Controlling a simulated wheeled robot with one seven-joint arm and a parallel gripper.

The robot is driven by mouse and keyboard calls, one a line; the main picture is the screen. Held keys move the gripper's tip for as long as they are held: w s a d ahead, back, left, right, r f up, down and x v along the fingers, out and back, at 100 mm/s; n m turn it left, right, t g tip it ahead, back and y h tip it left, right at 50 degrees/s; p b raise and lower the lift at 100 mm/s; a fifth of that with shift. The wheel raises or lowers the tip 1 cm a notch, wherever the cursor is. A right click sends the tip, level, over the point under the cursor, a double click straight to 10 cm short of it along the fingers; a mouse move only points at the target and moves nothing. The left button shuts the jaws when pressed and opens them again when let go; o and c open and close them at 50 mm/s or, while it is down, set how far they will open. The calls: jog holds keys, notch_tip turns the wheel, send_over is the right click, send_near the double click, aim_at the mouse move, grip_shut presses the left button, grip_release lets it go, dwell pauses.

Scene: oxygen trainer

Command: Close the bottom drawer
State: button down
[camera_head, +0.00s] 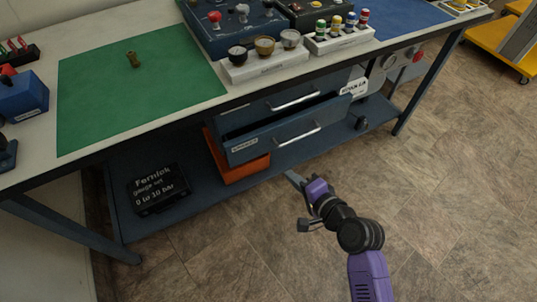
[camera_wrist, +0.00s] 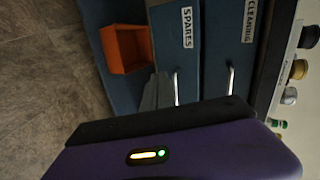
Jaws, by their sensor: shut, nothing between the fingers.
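The bottom drawer (camera_head: 275,143) is a blue drawer with a bar handle, under the workbench. It stands pulled out, with part of its dark inside showing above its front. In the wrist view, turned sideways, its front (camera_wrist: 188,75) carries the label SPARES. The upper drawer (camera_wrist: 245,75), labelled CLEANING, is beside it there. My gripper (camera_head: 294,179) is shut and empty, in front of and below the bottom drawer in the head view. Its grey fingers (camera_wrist: 158,92) overlap the edge of the drawer front in the wrist view; I cannot tell if they touch it.
An orange bin (camera_head: 240,168) sits on the lower shelf (camera_head: 190,215) below the drawers, with a black gauge case (camera_head: 158,188) to its left. The bench leg (camera_head: 425,85) stands to the right. The tiled floor in front is clear.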

jog(key=s+a+r+t+b, duration=0.1)
jog(key=r+b, duration=0.1)
jog(key=m+t+b, duration=0.1)
jog(key=m+b, duration=0.1)
send_near(260, 129)
jog(key=w+f, duration=0.1)
jog(key=w+a+f, duration=0.1)
jog(key=f, duration=0.1)
jog(key=shift+w+a+f, duration=0.2)
jog(key=shift+w+f, duration=0.05)
jog(key=shift+w+a, duration=0.4)
jog(key=shift+w, duration=0.4)
jog(key=w+a, duration=0.2)
jog(key=w, duration=0.1)
jog(key=shift+w, duration=0.25)
jog(key=shift+w+a, duration=0.15)
jog(key=shift+w, duration=0.05)
jog(key=shift+r, duration=0.2)
jog(key=shift+w, duration=0.1)
